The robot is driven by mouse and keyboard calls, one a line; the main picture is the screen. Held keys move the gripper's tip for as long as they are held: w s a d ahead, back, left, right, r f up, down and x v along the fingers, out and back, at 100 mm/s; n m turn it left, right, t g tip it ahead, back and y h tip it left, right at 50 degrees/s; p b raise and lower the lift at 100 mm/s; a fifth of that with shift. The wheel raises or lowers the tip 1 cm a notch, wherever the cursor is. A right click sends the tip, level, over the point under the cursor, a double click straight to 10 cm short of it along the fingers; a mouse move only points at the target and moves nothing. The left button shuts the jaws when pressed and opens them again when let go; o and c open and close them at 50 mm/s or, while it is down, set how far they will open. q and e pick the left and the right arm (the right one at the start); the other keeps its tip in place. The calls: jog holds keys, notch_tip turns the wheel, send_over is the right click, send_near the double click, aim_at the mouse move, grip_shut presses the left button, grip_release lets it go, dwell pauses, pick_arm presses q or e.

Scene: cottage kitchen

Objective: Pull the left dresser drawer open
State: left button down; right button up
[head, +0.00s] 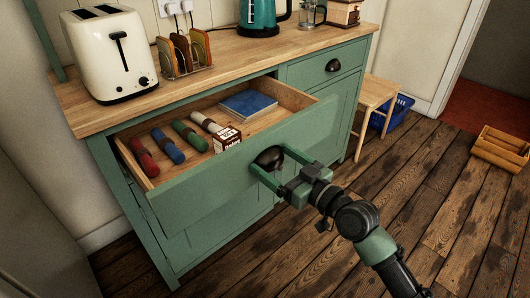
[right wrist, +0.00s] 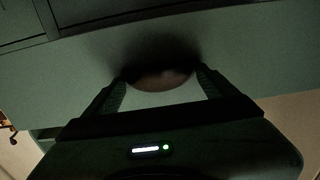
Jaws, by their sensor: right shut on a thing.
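The left dresser drawer (head: 215,183) is green-fronted and stands pulled well out of the green dresser in the head view. Inside it lie red, blue, green and pale rolls, a small brown-and-white box (head: 227,138) and a blue book (head: 248,103). Its dark cup handle (head: 268,158) is at the middle of the front. My right gripper (head: 268,168) is shut on this handle, with one finger at each side. In the right wrist view the handle (right wrist: 162,77) sits between the two fingertips, dark and partly shaded. My left gripper does not show.
The worktop (head: 235,58) holds a cream toaster (head: 110,55), a toast rack (head: 183,55) and a teal kettle (head: 258,15). The right drawer (head: 310,72) is closed. A wooden stool (head: 378,95), a blue crate (head: 400,110) and a wooden crate (head: 500,148) stand on the floor at right.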

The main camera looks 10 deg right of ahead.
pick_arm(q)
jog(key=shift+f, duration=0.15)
pick_arm(e)
jog(key=shift+s+d, duration=0.45)
jog(key=shift+s, duration=0.1)
jog(key=o, duration=1.9)
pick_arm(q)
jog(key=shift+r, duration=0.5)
pick_arm(e)
jog(key=v, duration=0.7)
jog(key=shift+s+d, duration=0.2)
jog(key=shift+s, duration=0.1)
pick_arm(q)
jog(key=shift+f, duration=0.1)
